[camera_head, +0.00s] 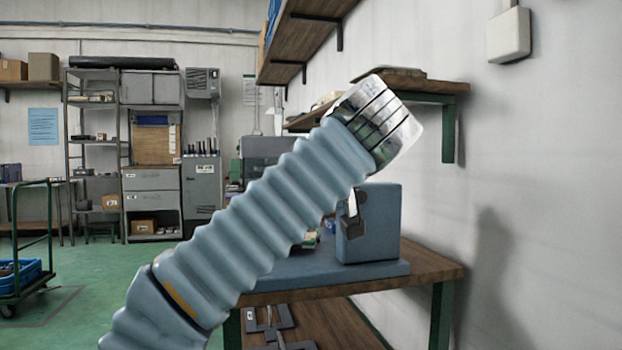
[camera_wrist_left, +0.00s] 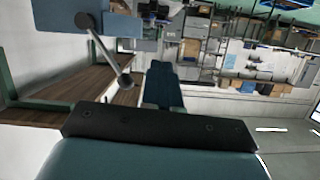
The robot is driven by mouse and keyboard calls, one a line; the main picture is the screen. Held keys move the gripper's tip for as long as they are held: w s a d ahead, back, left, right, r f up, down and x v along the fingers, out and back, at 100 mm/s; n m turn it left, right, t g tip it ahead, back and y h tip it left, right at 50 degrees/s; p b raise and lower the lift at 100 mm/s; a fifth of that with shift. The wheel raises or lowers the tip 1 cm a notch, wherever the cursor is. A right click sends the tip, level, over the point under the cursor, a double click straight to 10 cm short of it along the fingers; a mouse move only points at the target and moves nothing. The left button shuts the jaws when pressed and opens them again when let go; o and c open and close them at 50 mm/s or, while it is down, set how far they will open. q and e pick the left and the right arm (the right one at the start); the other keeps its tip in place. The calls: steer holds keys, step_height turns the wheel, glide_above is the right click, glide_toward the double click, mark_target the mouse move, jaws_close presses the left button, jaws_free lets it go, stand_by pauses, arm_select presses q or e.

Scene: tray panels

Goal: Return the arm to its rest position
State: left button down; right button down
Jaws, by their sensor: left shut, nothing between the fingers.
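My left arm (camera_head: 265,215) has a ribbed blue-grey sleeve and crosses the head view from the lower left. It rises to a pale metal cap (camera_head: 380,115) at upper centre-right. I cannot make out its fingers in the head view. In the left wrist view my left gripper (camera_wrist_left: 163,72) points away from a dark plate, its fingers together with nothing between them. A blue box-shaped panel (camera_head: 383,215) stands on the workbench, partly behind the arm. Its lever (camera_wrist_left: 105,48) shows in the wrist view as a metal rod with a round end, beside the fingers and apart from them. My right gripper is not in view.
The wooden workbench (camera_head: 437,268) with green legs is against the right wall. A wall shelf (camera_head: 432,86) is close behind the arm's upper end. Racks and cabinets (camera_head: 152,205) stand at the back. A green trolley (camera_head: 28,265) is at far left, with open floor beside it.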

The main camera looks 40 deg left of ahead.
arm_select(q)
steer(key=shift+w, duration=0.1)
stand_by(0.3)
